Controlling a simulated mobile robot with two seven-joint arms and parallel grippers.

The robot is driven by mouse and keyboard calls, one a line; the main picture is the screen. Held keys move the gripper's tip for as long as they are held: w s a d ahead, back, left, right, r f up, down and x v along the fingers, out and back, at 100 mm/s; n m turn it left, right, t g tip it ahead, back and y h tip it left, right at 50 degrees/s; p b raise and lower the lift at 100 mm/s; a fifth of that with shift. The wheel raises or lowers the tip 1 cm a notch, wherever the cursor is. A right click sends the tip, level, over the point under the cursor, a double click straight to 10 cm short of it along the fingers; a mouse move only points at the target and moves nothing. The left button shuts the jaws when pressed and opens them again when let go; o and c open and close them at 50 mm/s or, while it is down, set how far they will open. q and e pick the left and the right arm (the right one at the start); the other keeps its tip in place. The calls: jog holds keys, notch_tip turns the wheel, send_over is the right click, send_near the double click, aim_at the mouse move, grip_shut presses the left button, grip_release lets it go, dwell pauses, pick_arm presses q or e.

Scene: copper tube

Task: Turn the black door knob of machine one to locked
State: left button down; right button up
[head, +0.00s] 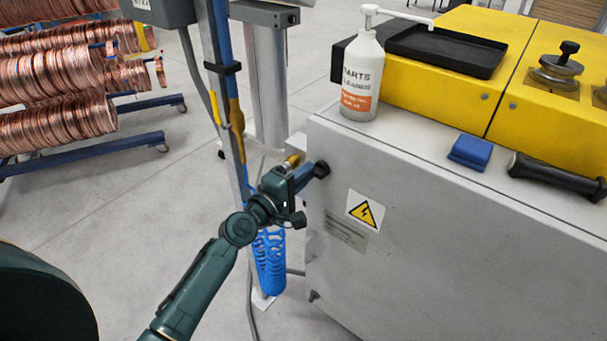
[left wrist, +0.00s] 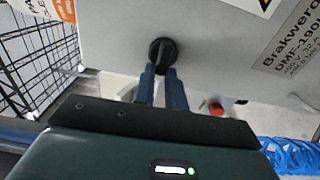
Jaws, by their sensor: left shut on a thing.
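The black door knob (head: 321,169) sticks out from the upper left part of the grey machine's front panel (head: 420,240). My left gripper (head: 309,176) reaches it from the left with its blue fingers. In the left wrist view the round black knob (left wrist: 162,48) sits straight ahead, and the two fingertips of my left gripper (left wrist: 163,71) are shut on its raised grip bar. The bar points roughly up and down in that view. The fingers hide part of the knob, and no locked marking is readable. My right gripper is not in view.
A yellow warning label (head: 366,211) is right of the knob. A blue coiled hose (head: 269,262) hangs below my left gripper. A red button (left wrist: 216,109) is near it.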

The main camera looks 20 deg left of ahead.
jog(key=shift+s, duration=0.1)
pick_arm(q)
jog(key=c, duration=1.4)
grip_release()
jog(key=shift+c, duration=0.2)
jog(key=b+v, duration=0.2)
jog(key=v, duration=1.1)
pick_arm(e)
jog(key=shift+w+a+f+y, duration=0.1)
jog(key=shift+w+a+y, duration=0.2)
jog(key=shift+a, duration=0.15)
pick_arm(q)
jog(key=shift+s, duration=0.1)
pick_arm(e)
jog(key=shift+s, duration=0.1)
